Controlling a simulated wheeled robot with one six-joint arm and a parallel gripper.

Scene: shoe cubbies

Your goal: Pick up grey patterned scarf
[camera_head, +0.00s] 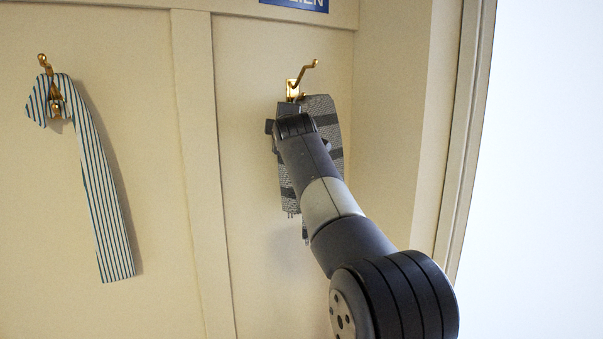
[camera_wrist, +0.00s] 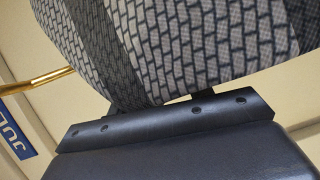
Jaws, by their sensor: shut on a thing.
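The grey patterned scarf (camera_head: 328,110) hangs at the brass hook (camera_head: 302,76) on the right wall panel, with dark bands across it. My arm covers much of its middle. My gripper (camera_head: 291,112) is at the scarf's upper part, just below the hook, and is shut on it. In the wrist view the scarf (camera_wrist: 200,45) fills the top, close against my gripper (camera_wrist: 165,112), and its folds hide the fingertips. I cannot tell whether the scarf still rests on the hook.
A white and blue striped scarf (camera_head: 103,200) hangs on another brass hook (camera_head: 44,63) at the left. A blue sign (camera_head: 300,4) is above the right panel. A side wall (camera_head: 385,130) stands close on the right. The panel between the scarves is clear.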

